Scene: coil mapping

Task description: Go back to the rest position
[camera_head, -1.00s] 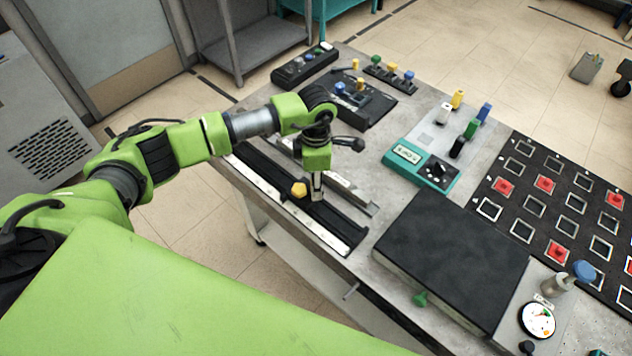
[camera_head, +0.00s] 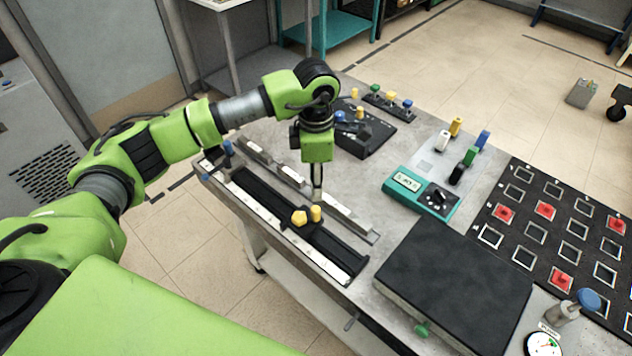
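My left arm comes in from the left over the workbench (camera_head: 385,240). My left gripper (camera_head: 317,190) points down above the black rail (camera_head: 270,210), just behind two small yellow pieces on it, a pentagonal one (camera_head: 299,218) and a round one (camera_head: 316,213). It looks narrow from this side, and I cannot tell whether its fingers are open or shut. My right arm and gripper are out of view.
A black board (camera_head: 560,235) with framed squares and red pieces lies at the right. A gauge (camera_head: 543,345) sits front right. Open floor lies behind the bench.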

